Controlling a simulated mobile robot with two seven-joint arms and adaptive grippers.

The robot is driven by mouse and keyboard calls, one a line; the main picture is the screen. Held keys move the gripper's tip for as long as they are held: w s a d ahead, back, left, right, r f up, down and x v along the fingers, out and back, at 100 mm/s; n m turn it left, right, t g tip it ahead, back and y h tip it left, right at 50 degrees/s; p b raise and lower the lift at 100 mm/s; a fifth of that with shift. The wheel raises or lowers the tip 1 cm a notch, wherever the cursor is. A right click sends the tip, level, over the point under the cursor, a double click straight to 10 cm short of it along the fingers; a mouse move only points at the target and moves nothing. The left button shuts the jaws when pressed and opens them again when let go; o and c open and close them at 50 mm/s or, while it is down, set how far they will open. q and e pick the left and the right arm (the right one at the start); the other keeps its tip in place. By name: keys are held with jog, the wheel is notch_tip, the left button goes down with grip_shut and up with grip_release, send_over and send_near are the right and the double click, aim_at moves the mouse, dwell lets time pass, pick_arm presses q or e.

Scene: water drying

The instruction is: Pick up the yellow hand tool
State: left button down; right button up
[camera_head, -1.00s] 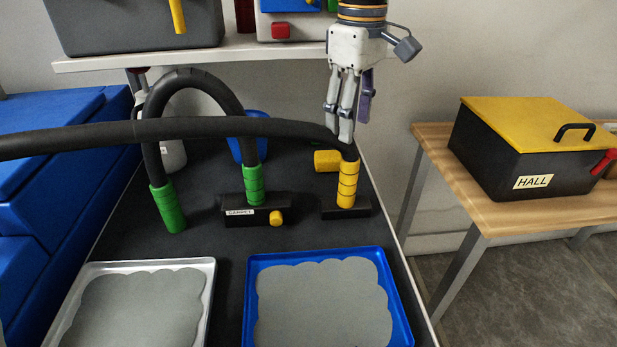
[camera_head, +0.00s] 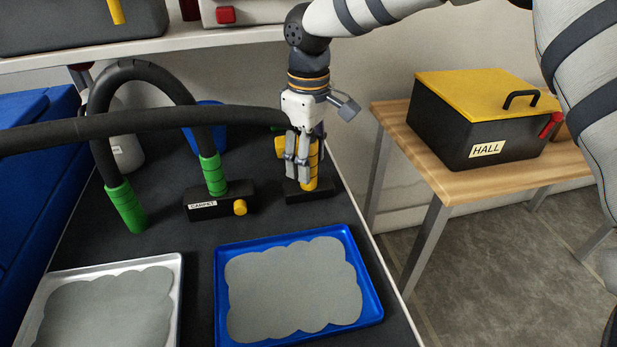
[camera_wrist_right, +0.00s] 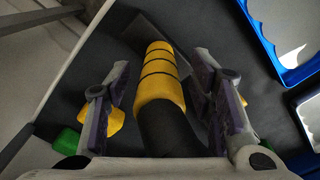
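The yellow hand tool (camera_head: 313,165) stands upright, with a yellow grip ringed by black bands and a flat dark foot at its base. A black hose runs to its top. My right gripper (camera_head: 298,178) points down over the grip and hides part of it in the head view. In the right wrist view the yellow grip (camera_wrist_right: 160,85) lies between the two fingers of my right gripper (camera_wrist_right: 161,70), with dark gaps on both sides, so the fingers are open around it. My left gripper is not in view.
A black CARPET tool (camera_head: 222,202) with a green grip stands to the left. A blue tray (camera_head: 372,300) and a white tray (camera_head: 172,272) with grey mats lie in front. A HALL box (camera_head: 470,125) stands on a wooden side table (camera_head: 400,118). A shelf edge (camera_head: 200,42) crosses behind.

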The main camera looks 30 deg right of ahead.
grip_shut()
